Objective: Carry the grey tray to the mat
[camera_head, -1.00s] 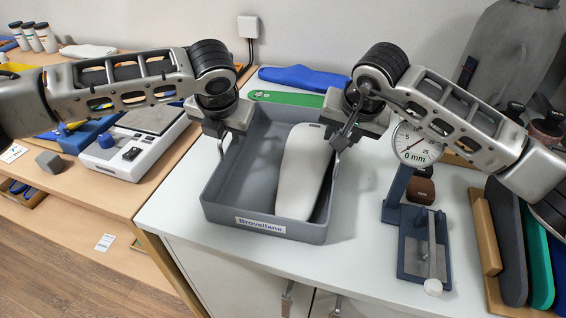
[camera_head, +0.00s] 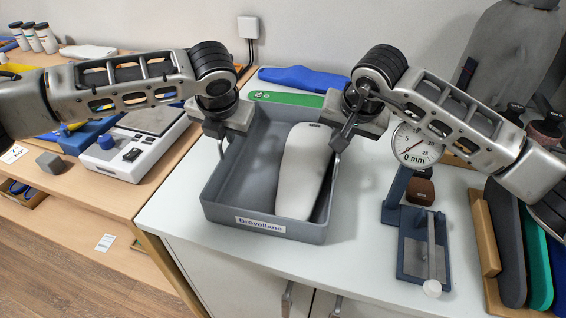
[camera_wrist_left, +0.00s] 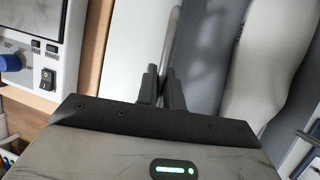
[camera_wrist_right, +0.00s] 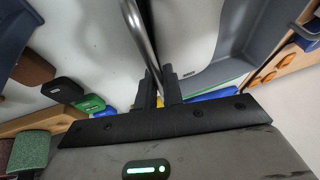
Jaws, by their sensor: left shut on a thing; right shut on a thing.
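The grey tray (camera_head: 308,234) is on or just above the white worktop, with a white label on its front wall. A long pale foot-shaped piece (camera_head: 301,175) lies inside it. My left gripper (camera_head: 221,142) is shut on the tray's left handle, a metal bar that also shows in the left wrist view (camera_wrist_left: 173,35). My right gripper (camera_head: 339,140) is shut on the right handle, also seen in the right wrist view (camera_wrist_right: 138,32). The hands hide parts of both side rims. I cannot make out a mat for certain.
A dial gauge (camera_head: 416,146) on a blue stand is close to the tray's right. A green strip (camera_head: 287,98) and a blue insole-shaped piece (camera_head: 303,77) lie behind it. A wooden bench (camera_head: 165,170) with a white device (camera_head: 128,153) stands left. Worktop before the tray is clear.

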